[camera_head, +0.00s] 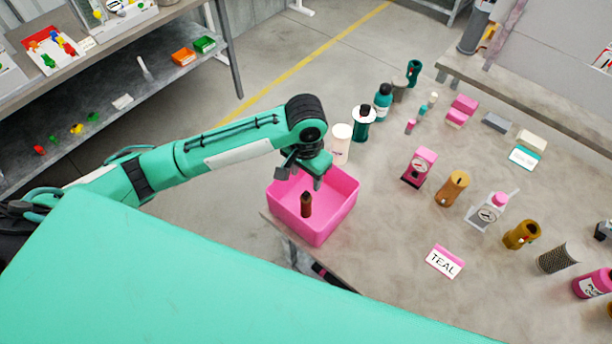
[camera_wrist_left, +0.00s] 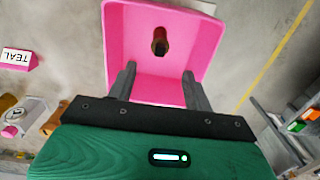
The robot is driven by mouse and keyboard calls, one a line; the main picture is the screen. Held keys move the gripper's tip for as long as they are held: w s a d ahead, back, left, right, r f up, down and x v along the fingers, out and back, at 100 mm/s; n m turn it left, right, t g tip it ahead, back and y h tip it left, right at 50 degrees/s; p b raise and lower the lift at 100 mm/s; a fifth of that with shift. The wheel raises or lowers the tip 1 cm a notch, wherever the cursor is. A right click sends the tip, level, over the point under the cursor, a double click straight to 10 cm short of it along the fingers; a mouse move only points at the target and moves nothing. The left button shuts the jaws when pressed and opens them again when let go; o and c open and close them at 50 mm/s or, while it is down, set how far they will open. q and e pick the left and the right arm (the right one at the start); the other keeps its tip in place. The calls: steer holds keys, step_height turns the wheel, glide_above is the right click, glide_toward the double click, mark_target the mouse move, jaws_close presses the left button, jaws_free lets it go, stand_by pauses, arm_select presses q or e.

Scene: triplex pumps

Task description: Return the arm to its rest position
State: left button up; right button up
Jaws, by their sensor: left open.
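My left gripper (camera_head: 304,180) is over the pink bin (camera_head: 338,222) at the table's near left corner. In the left wrist view its two fingers (camera_wrist_left: 158,88) are apart with nothing between them, and the pink bin (camera_wrist_left: 120,40) lies beyond them. A dark brown bottle-like object (camera_head: 306,204) is inside the bin, apart from the fingers. It also shows in the left wrist view as a brown object (camera_wrist_left: 160,42). My left arm reaches in from the left. My right gripper does not show.
The grey table (camera_head: 390,240) carries a TEAL card (camera_head: 444,262), a pink pump-like item (camera_head: 419,166), a tan bottle (camera_head: 452,188) and several other bottles and blocks. A white cylinder (camera_head: 341,143) stands just behind the bin. Shelves (camera_head: 150,75) stand at upper left; open floor lies between.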

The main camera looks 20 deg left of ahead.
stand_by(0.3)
arm_select(q)
steer(key=s+d+f+t+h, duration=0.25)
steer(key=s+d, duration=0.25)
steer(key=s, duration=0.3)
steer(key=s+a+f+n+t+y, duration=0.1)
steer(key=s+a+f+n+y, duration=0.1)
steer(key=s+a, duration=1)
step_height(320, 180, down, 32)
steer(key=g+b, duration=0.1)
steer(key=s+a+f, duration=0.1)
steer(key=s+f, duration=0.8)
steer(key=f, duration=0.1)
steer(key=s+a+f+g, duration=0.1)
steer(key=s+a+f, duration=0.1)
steer(key=s+f, duration=0.8)
steer(key=shift+s+a+f+b, duration=0.15)
steer(key=shift+a+f+b, duration=0.15)
steer(key=shift+f+b, duration=0.1)
steer(key=shift+g+y, duration=0.25)
